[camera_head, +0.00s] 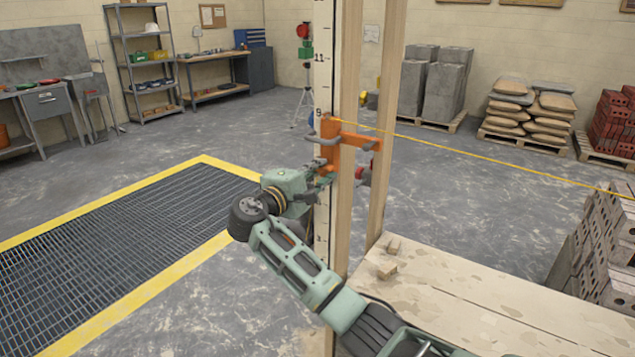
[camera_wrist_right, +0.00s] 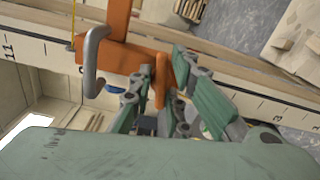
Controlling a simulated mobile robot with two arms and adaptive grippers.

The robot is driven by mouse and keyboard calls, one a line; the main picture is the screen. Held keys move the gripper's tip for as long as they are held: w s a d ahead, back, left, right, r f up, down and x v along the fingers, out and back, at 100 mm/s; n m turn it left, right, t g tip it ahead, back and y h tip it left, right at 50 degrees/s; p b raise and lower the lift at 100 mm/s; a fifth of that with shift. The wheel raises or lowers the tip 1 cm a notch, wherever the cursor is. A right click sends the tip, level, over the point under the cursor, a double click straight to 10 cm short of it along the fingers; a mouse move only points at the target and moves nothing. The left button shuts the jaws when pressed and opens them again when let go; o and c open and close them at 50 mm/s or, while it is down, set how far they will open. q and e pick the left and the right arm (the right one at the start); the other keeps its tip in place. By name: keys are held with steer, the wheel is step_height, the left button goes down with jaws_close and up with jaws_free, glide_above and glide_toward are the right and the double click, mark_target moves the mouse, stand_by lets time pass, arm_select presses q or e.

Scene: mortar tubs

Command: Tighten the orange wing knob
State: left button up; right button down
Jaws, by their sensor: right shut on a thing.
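An orange clamp (camera_head: 331,133) with a grey bent handle sits on the tall post marked with numbers (camera_head: 323,75). The clamp also shows in the wrist view (camera_wrist_right: 120,56), with the grey handle (camera_wrist_right: 92,62) at its left. The orange wing knob (camera_wrist_right: 160,82) stands out from the clamp in the wrist view, between my fingers. My right gripper (camera_head: 320,172) is at the clamp's lower part; in the wrist view its fingers (camera_wrist_right: 161,92) are shut on the knob from both sides. In the head view the gripper mostly hides the knob. My left gripper is out of view.
A yellow line (camera_head: 480,157) runs from the clamp to the right. A wooden upright (camera_head: 387,125) stands close behind the post. A wooden platform (camera_head: 490,308) with small wood pieces is at the lower right. A floor grate (camera_head: 120,250) lies left; open floor surrounds it.

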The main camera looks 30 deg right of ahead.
steer(key=shift+f+m+b, duration=0.3)
steer(key=shift+m+b, duration=0.6)
steer(key=shift+m, duration=0.1)
steer(key=c, duration=1.8)
jaws_free()
steer(key=shift+s+r, duration=0.1)
steer(key=shift+o, duration=0.2)
steer(key=shift+r, duration=0.1)
steer(key=v, duration=1.2)
